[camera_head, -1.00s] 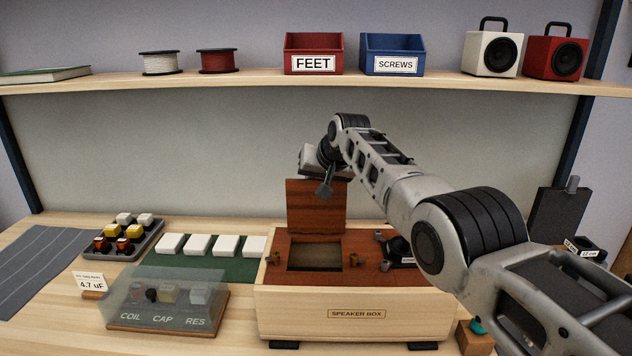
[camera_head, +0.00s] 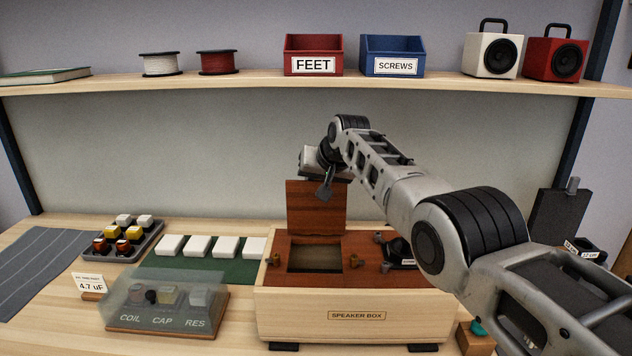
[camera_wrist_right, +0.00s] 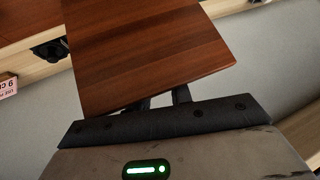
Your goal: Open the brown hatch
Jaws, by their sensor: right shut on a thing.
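The brown hatch (camera_head: 316,207) stands about upright at the back of its square opening in the top of the speaker box (camera_head: 300,308). The opening (camera_head: 314,256) is uncovered. My right gripper (camera_head: 325,188) is at the upper edge of the hatch and is shut on it. In the right wrist view the hatch (camera_wrist_right: 145,50) reaches down to my right gripper (camera_wrist_right: 162,101), whose fingertips are partly hidden by the panel. My left gripper is not in view.
A clear-covered case (camera_head: 166,300) stands left of the box, with white blocks (camera_head: 198,245) and a parts tray (camera_head: 125,240) behind it. A shelf (camera_head: 270,83) with bins, spools and small speakers runs above. My right arm covers the box's right side.

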